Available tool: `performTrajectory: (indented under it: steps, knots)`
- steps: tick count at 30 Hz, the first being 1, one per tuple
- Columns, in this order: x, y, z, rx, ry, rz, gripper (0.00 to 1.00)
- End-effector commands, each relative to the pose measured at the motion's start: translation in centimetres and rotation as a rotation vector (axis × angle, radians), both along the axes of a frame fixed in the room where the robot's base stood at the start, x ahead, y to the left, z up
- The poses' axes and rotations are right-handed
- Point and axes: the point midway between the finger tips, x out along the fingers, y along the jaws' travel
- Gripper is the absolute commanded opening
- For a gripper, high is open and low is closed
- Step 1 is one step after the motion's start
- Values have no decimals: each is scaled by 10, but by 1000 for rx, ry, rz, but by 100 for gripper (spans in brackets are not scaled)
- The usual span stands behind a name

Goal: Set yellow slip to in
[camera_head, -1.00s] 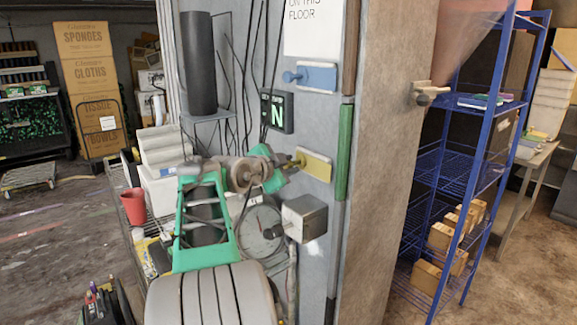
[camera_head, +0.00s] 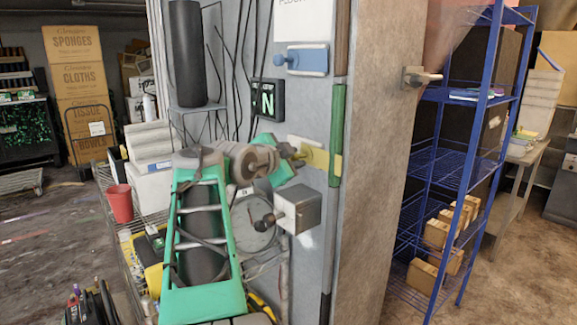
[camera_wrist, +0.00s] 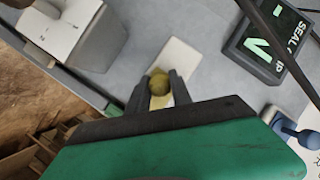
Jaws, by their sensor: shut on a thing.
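The yellow slip (camera_head: 321,160) is a flat yellow piece on the grey wall panel, over a pale backing plate (camera_wrist: 183,62). In the wrist view my gripper (camera_wrist: 159,92) is shut on the slip's round yellow knob (camera_wrist: 158,82), one dark finger on each side. The fingers and palm hide part of the slip.
A blue slip (camera_head: 308,61) with a blue knob is above. A lit "N" sign (camera_head: 267,98) is up and left, and a grey box with a knob (camera_head: 297,209) sits just below. A green vertical strip (camera_head: 337,125) runs along the panel's right side.

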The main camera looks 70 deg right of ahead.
Motion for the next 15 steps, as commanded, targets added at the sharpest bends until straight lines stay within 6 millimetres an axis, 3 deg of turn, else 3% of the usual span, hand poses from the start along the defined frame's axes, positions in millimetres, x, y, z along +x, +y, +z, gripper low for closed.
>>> performTrajectory:
  steps: [5,6,15]
  knots:
    - [-2,0,-3,9,4,-6,0]
    - [-2,0,-3,8,4,-6,28]
    - [-1,0,-2,6,3,-5,48]
